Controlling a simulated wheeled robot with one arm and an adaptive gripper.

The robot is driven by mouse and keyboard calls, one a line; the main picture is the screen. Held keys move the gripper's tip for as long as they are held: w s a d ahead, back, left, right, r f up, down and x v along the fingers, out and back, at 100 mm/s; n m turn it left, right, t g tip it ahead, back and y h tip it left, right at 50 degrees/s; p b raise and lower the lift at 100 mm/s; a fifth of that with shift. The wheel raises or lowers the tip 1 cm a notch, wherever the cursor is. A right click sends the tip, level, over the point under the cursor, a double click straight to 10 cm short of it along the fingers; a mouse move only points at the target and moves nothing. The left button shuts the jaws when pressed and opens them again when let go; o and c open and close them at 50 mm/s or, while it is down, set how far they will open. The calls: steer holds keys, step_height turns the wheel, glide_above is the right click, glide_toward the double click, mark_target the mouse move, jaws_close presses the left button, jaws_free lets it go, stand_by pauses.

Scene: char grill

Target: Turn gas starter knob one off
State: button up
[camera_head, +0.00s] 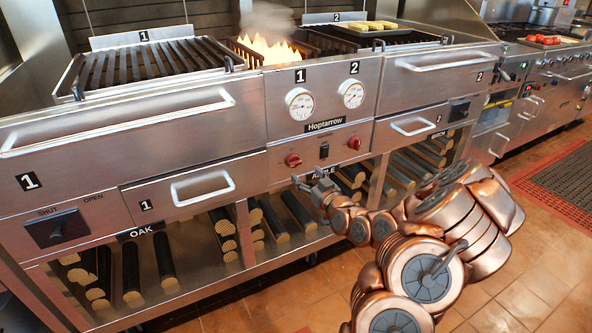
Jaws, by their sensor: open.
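Two red knobs sit on the grill's lower front panel, either side of a small black switch (324,151). The left red knob (293,160) is below dial 1, and I take it as gas starter knob one. The right red knob (354,143) is below dial 2. My gripper (308,176) is open and empty, just below and slightly right of the left knob. It looks apart from the knob, though the depth gap is hard to judge. Flames (266,50) burn in the firebox at the top, between the two grates.
Two gauges, dial 1 (300,103) and dial 2 (351,93), sit above the knobs. Drawer handles (203,187) stick out at the left. Logs (288,215) lie on the shelf below. Open tiled floor (520,270) is at the right.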

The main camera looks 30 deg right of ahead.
mark_target(296, 164)
steer(key=shift+w+d, duration=0.2)
steer(key=shift+w, duration=1.7)
steer(key=shift+w+d, duration=0.15)
steer(key=shift+w, duration=1.75)
steer(key=c, duration=1.1)
